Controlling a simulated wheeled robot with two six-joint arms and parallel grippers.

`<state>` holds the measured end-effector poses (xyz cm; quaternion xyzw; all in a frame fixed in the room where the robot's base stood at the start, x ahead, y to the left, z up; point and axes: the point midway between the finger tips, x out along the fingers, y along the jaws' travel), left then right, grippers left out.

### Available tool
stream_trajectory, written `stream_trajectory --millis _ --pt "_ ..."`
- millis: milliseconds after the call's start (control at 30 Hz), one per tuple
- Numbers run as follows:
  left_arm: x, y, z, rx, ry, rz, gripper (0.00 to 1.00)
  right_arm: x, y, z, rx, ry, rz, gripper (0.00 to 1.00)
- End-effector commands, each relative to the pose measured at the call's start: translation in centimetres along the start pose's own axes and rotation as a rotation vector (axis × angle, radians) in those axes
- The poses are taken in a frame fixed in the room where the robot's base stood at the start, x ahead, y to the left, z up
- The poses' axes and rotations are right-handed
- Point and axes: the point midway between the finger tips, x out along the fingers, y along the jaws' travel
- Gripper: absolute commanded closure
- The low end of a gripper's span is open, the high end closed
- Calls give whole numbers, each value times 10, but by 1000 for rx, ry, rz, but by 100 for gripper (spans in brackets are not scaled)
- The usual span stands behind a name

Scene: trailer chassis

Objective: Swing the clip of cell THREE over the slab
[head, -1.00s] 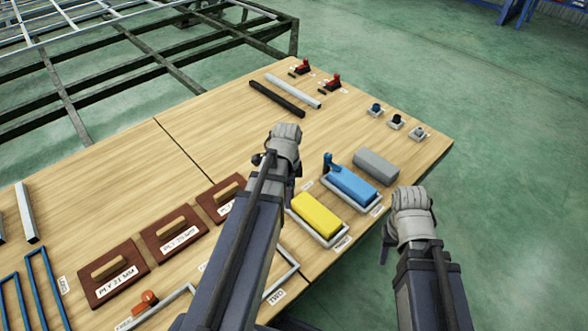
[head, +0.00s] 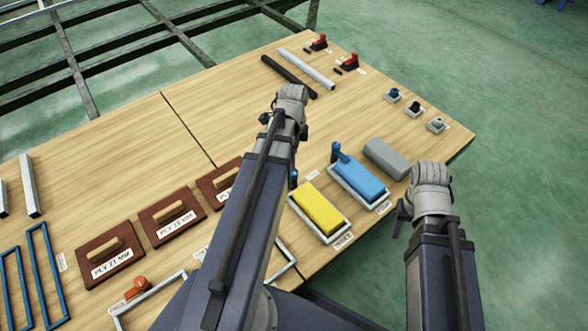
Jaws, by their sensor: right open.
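A yellow slab (head: 320,207) lies in a grey-rimmed tray (head: 334,240) right of my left forearm. The label at its front edge is small and seems to read THREE. A blue clip (head: 293,179) stands at that tray's back left corner, partly hidden by my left arm. It appears upright, not across the slab. My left gripper (head: 291,97) is above the table, beyond the yellow slab; its fingers are mostly hidden. My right gripper (head: 417,207) is open and empty off the table's right edge, to the right of the yellow slab.
A blue slab (head: 358,181) with an upright blue clip (head: 338,152) sits in the neighbouring tray. A loose grey block (head: 386,158) lies behind it. Brown ply boards (head: 105,252) and an orange clip (head: 137,287) are at the left.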

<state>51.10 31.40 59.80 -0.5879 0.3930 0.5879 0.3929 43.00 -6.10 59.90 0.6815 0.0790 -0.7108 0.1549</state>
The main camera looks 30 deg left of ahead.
Motion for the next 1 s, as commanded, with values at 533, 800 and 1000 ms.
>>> stream_trajectory --millis 533,800,1000 --pt "67 0 0 0 0 0 28 66 -5 -4 -6 2 7 50" --pt "70 0 0 0 0 0 28 69 -6 -5 -7 2 6 50" --pt "69 0 0 0 0 0 37 69 -6 -5 -7 2 6 50"
